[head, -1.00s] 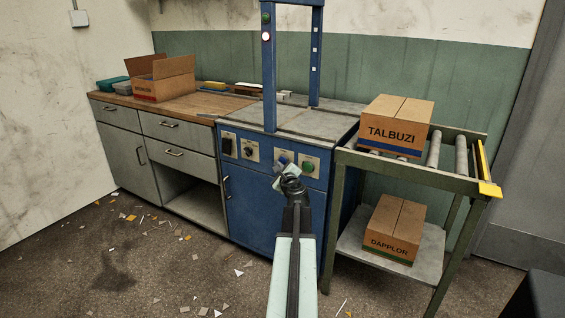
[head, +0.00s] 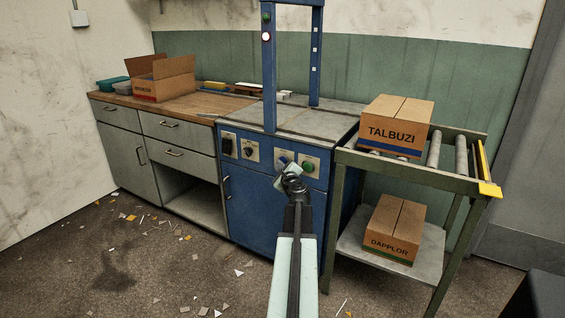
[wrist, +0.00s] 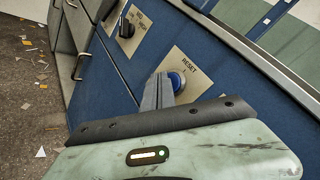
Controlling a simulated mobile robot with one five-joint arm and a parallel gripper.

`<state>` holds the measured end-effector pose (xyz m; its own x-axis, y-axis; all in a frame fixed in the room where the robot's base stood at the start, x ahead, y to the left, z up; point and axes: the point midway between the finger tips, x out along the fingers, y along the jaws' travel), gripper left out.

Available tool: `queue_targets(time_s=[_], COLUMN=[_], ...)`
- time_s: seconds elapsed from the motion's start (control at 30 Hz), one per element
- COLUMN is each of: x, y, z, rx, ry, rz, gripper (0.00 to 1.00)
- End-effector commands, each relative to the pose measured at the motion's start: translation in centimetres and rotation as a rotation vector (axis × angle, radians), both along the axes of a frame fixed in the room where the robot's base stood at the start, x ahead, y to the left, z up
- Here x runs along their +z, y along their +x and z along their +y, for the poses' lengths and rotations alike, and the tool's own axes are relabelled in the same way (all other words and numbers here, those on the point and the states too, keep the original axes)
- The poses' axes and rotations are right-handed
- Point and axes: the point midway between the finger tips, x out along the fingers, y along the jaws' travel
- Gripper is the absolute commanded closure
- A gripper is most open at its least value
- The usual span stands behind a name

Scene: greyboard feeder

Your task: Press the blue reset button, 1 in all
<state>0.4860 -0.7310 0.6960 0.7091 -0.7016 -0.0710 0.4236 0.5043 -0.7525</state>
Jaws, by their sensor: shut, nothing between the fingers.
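The blue reset button (wrist: 178,80) sits on a beige plate marked RESET in the wrist view. In the head view the button (head: 283,160) shows on the blue machine's front panel, just above my gripper. My gripper (wrist: 159,78) is shut and empty. Its fingertips are at the button's left edge in the wrist view and cover part of it. I cannot tell whether they touch it.
A black rotary knob (wrist: 126,27) is left of the reset plate, and a green button (head: 308,165) right of it. A roller stand (head: 460,180) with boxes stands right of the blue machine (head: 250,205). A wooden-topped counter (head: 190,107) is at left. Scraps litter the floor.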

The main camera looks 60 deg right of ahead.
Motion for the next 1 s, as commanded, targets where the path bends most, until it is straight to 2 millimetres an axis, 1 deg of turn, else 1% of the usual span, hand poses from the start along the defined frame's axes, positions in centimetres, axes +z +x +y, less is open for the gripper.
queue_targets(time_s=[0.77, 1.0], x=[0.0, 0.0], y=[-0.08, -0.08], z=[-0.95, -0.92], rx=[-0.001, -0.001], ry=[0.0, 0.0], rz=[0.0, 0.0], gripper=[1.0, 1.0])
